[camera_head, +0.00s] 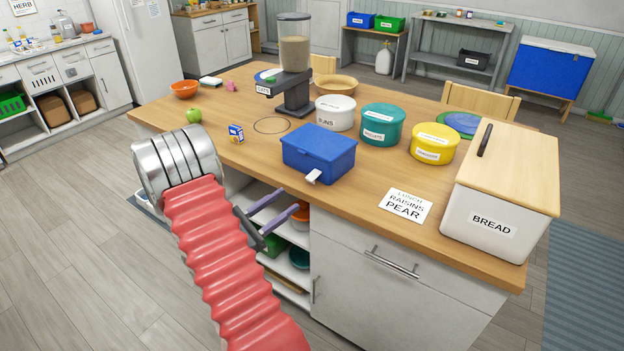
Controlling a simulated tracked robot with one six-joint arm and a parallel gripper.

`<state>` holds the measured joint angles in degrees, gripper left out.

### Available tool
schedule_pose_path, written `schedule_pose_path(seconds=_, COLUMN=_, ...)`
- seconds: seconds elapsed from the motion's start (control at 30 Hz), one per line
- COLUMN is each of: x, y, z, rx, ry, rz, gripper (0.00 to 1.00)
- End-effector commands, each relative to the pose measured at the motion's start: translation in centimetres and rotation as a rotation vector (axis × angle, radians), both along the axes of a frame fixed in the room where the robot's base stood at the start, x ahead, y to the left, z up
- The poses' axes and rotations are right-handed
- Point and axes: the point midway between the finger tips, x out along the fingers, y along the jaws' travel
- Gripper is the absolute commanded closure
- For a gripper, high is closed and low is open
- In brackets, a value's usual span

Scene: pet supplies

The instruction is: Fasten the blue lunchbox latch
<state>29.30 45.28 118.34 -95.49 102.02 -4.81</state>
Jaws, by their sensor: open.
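The blue lunchbox (322,148) stands on the wooden island near its front edge, with its lid down. A small pale latch (313,177) sticks out and down at an angle from its front face, its outer end apart from the box. My gripper (291,199) is open and empty, with two purple fingers pointing toward the lunchbox. It is in front of the island edge, below and left of the latch, and appears apart from it. Part of my gripper's base is hidden behind my red arm.
The island top (345,205) is clear just right of the lunchbox, before a lunch note (405,206) and bread bin (495,215). Round tubs, including a teal one (382,125), stand behind. A small blue carton (236,133) and a dispenser (294,80) stand left and behind.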

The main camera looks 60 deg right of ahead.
Motion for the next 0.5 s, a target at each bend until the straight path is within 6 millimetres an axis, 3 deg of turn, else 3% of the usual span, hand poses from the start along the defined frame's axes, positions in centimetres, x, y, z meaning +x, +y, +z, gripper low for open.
schedule_pose_path(seconds=0.3, x=1.3, y=-2.8, z=-5.6, rx=-0.064, ry=0.198, rz=0.117, gripper=0.58)
schedule_pose_path(seconds=0.5, x=1.7, y=-3.2, z=-7.2, rx=-0.081, ry=0.244, rz=0.156, gripper=0.58)
